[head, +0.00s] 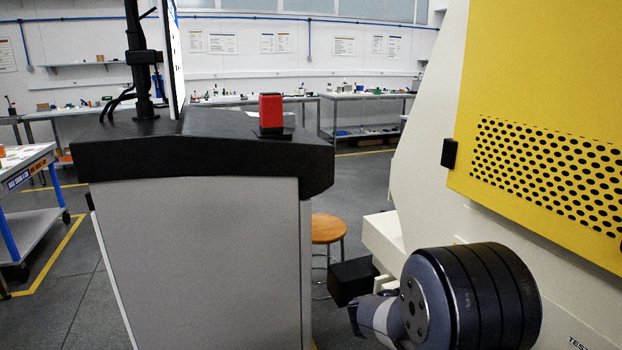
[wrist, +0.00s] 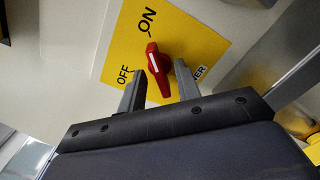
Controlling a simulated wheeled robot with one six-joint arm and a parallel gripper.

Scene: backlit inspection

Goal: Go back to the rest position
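A red rotary switch (wrist: 158,70) sits on a yellow plate (wrist: 190,40) in the wrist view. The plate has the labels ON and OFF and a partly hidden word ending in "WER". The white line on the knob points up toward ON. My gripper (wrist: 160,68) is open, one finger on each side of the knob, with visible gaps between the fingers and the knob. No contact shows. In the head view, part of my arm shows at the lower right, but the gripper's fingers and the switch cannot be made out.
A tall cream machine with a yellow perforated panel (head: 545,150) stands right, close to my arm. A grey cabinet (head: 205,260) with a black top carries a red object (head: 271,111). A wooden stool (head: 327,229) stands behind it. Open floor shows left and behind.

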